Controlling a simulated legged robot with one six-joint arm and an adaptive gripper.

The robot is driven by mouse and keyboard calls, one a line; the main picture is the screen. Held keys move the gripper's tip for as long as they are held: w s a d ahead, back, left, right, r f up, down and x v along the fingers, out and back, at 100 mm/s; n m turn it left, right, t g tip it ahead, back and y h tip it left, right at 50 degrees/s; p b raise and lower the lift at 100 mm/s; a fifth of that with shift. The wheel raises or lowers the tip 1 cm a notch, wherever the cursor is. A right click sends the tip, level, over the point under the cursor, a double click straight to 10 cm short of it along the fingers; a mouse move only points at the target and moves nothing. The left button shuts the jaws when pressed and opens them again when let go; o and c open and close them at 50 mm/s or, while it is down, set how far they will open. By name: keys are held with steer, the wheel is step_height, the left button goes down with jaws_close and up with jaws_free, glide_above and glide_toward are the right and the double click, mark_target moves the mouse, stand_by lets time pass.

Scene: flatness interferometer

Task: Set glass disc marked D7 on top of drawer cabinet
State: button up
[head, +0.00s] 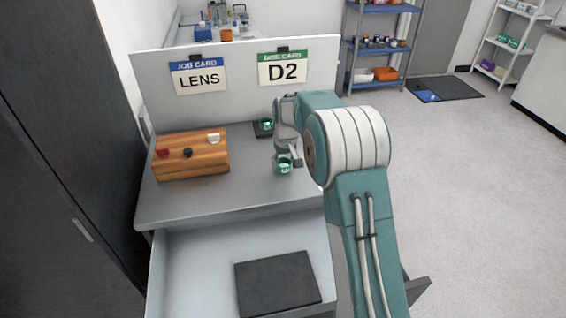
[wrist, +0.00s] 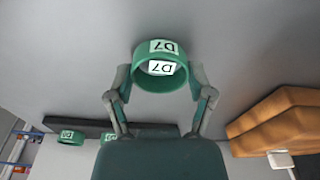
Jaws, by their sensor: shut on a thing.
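My gripper (head: 285,158) is shut on a green ring-shaped disc marked D7 (wrist: 160,76), which shows between its two fingers in the wrist view. The disc also shows in the head view (head: 284,165), over the grey worktop, right of a wooden block. I cannot tell whether it touches the worktop. I cannot tell for sure which thing is the drawer cabinet; an open, drawer-like grey tray (head: 195,268) lies below the worktop's front edge.
The wooden block (head: 190,165) carries red, black and white pieces. Green rings (wrist: 72,137) sit by a dark pad (head: 257,133) behind my gripper. Cards reading LENS (head: 199,80) and D2 (head: 284,70) hang on the back panel. A dark mat (head: 278,283) lies in front.

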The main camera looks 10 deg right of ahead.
steer(key=shift+d+f, duration=0.15)
steer(key=o, duration=1.1)
steer(key=shift+a, duration=0.4)
steer(key=shift+d, duration=0.2)
